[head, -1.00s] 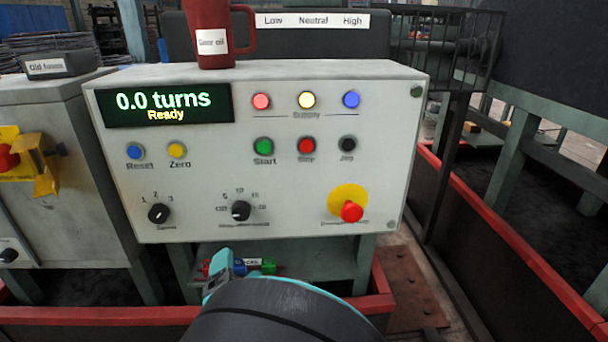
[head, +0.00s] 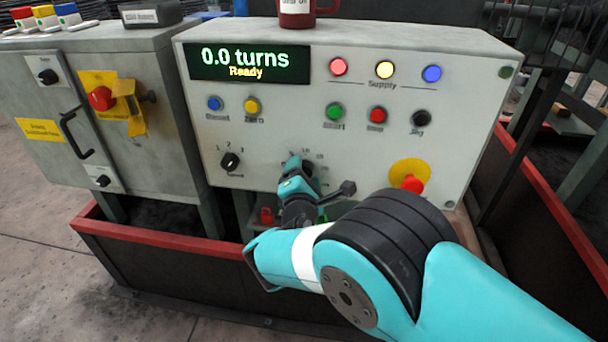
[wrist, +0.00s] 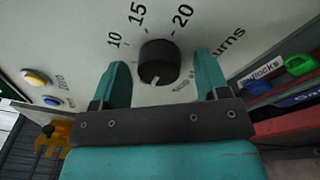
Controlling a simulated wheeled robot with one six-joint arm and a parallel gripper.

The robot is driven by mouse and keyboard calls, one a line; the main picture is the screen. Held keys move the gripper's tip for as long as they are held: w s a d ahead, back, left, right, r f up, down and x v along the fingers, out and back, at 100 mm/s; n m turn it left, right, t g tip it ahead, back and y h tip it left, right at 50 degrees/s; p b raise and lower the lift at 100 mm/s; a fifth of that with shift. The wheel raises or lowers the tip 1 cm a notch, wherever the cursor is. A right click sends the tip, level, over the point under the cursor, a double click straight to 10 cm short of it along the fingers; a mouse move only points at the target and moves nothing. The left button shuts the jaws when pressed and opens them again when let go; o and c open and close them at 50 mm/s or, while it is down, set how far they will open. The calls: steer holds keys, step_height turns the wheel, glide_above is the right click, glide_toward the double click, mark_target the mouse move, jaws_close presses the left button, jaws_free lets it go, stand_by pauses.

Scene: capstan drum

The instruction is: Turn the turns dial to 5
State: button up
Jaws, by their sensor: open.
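The turns dial (wrist: 158,60) is a black round knob on the pale panel, seen close in the wrist view. The labels 10, 15 and 20 show around its upper side. A pale pointer mark on it faces the bottom of that picture, away from those labels; the label at the mark is not readable. My gripper (wrist: 161,66) is open, with one teal finger on each side of the knob and gaps visible. In the head view my gripper (head: 297,176) is at the panel and mostly covers the dial. The display (head: 248,62) reads 0.0 turns, Ready.
A smaller selector (head: 230,161) marked 1, 2, 3 sits left of my gripper. The red emergency button (head: 411,184) on its yellow disc is to the right. Start, stop and jog buttons are above. A red mug (head: 296,12) stands on top of the panel box.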

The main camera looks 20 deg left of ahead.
steer(key=c, duration=0.9)
steer(key=shift+f+m+b, duration=0.1)
steer(key=shift+m+b, duration=0.3)
steer(key=shift+b, duration=0.1)
steer(key=m+b, duration=0.8)
steer(key=shift+t, duration=0.4)
steer(key=shift+m, duration=0.3)
